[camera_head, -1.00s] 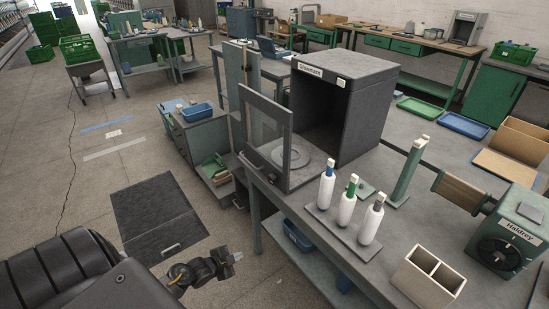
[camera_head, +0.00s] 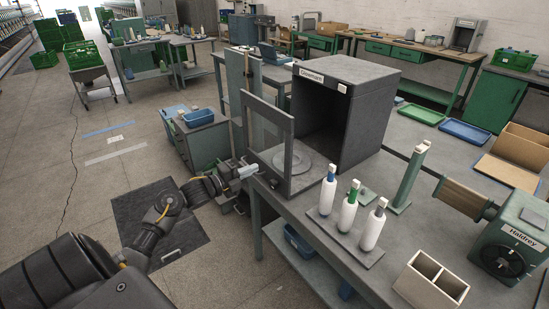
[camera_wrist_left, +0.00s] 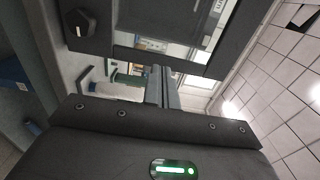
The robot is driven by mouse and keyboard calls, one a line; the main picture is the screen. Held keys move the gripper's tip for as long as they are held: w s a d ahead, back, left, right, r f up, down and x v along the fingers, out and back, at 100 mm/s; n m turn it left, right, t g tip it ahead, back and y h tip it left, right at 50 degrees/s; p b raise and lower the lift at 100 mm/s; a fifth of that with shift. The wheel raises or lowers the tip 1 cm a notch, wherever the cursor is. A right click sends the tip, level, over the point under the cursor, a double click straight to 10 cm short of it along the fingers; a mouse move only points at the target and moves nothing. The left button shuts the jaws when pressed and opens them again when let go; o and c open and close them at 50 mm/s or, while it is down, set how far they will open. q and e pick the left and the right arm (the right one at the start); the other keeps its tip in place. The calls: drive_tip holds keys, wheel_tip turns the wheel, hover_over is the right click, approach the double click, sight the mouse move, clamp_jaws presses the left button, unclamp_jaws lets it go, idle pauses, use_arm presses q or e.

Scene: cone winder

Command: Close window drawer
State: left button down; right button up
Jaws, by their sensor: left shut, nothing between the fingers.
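The window drawer (camera_head: 286,153) is a dark upright frame with a clear pane, standing out to the left of the dark cabinet (camera_head: 360,110). The cabinet's opening shows behind it, with a round grey plate (camera_head: 290,161) on its floor. My left gripper (camera_head: 246,171) is shut and empty at the lower left corner of the frame, close to where its handle sits. The gripper hides the handle, and I cannot tell whether they touch. In the left wrist view the shut fingers (camera_wrist_left: 163,88) point towards a dark frame (camera_wrist_left: 175,57). My right gripper is out of view.
White bottles (camera_head: 349,212) with coloured necks stand on a grey tray right of the frame. A green post (camera_head: 407,180) and a machine (camera_head: 510,235) stand further right. A grey cabinet (camera_head: 203,139) with a blue bin stands behind my left arm.

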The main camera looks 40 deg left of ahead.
sight(282, 156)
use_arm(q)
drive_tip(key=p+x, duration=0.2)
drive_tip(key=x, duration=0.7)
drive_tip(key=shift+r+p, duration=0.1)
drive_tip(key=shift+p, duration=0.25)
drive_tip(key=shift+w+d, duration=0.15)
drive_tip(key=shift+w, duration=0.3)
